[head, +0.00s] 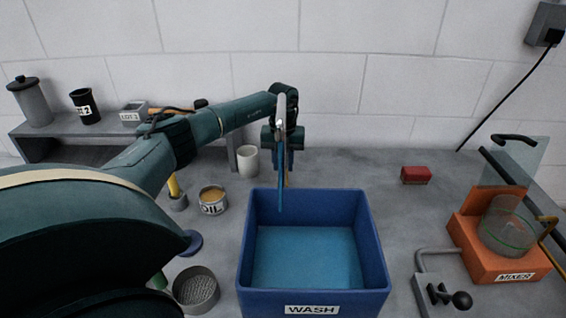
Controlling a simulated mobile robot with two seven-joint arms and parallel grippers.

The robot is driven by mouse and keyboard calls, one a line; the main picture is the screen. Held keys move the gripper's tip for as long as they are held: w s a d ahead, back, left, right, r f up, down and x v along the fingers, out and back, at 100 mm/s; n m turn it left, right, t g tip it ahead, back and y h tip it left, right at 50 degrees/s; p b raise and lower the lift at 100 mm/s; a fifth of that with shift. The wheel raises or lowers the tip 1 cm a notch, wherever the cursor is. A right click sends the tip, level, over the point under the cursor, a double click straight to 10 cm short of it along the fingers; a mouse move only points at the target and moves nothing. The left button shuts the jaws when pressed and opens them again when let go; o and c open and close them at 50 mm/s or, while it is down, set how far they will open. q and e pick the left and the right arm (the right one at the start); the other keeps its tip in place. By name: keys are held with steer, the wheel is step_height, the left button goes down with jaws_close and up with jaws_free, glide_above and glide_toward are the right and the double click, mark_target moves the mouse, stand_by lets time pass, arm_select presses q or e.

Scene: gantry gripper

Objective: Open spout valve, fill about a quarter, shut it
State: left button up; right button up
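A grey bent pipe (432,252) runs from a grey block with a black knob (461,299) at the lower right, beside the mixer; it may be the spout and valve, but I cannot tell. A clear glass vessel (508,228) stands on the orange mixer base (470,240); no liquid level is clear in it. The blue WASH tub (313,297) has blue at its bottom. My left gripper (283,178) points down at the tub's back edge, far from the knob. A thin blue upright piece shows at it; whether it is held is unclear. My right gripper is out of view.
An OIL can (212,209), a pale cup (247,161) and a mesh-topped round tin (195,290) stand left of the tub. A red block (416,175) lies behind right. A shelf (60,130) holds containers. Open table lies between tub and mixer.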

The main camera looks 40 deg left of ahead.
arm_select(q)
steer(key=shift+o, duration=1)
steer(key=shift+f, duration=0.1)
step_height(320, 180, up, 13)
steer(key=b, duration=0.2)
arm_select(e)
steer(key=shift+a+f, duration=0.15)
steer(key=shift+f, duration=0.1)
